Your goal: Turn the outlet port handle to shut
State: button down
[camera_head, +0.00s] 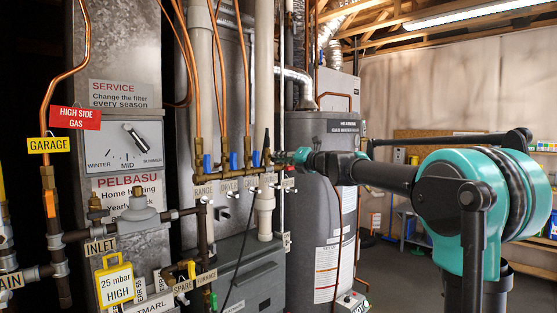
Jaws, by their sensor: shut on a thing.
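A brass manifold (230,172) runs across the middle of the view, with several valves on it. Blue upright handles stand over the RANGE (207,162) and DRYER (233,160) labels, and another blue handle is to their right. My gripper (281,158) is at the right end of this row, reaching in from the right. It is shut on what appears to be the outlet port handle, which the fingers mostly hide. A small label (287,183) sits just below my gripper, too small to read. The handle's exact angle cannot be told.
A grey water heater (330,230) stands just behind and below my arm. A white vertical pipe (264,80) and copper pipes run close to the left of my gripper. A grey furnace box (250,275) is below the manifold.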

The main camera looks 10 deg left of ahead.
jog(key=m, duration=0.4)
jog(key=shift+m, duration=0.3)
jog(key=c, duration=1.4)
grip_release()
jog(key=shift+c, duration=0.2)
jog(key=v, duration=0.7)
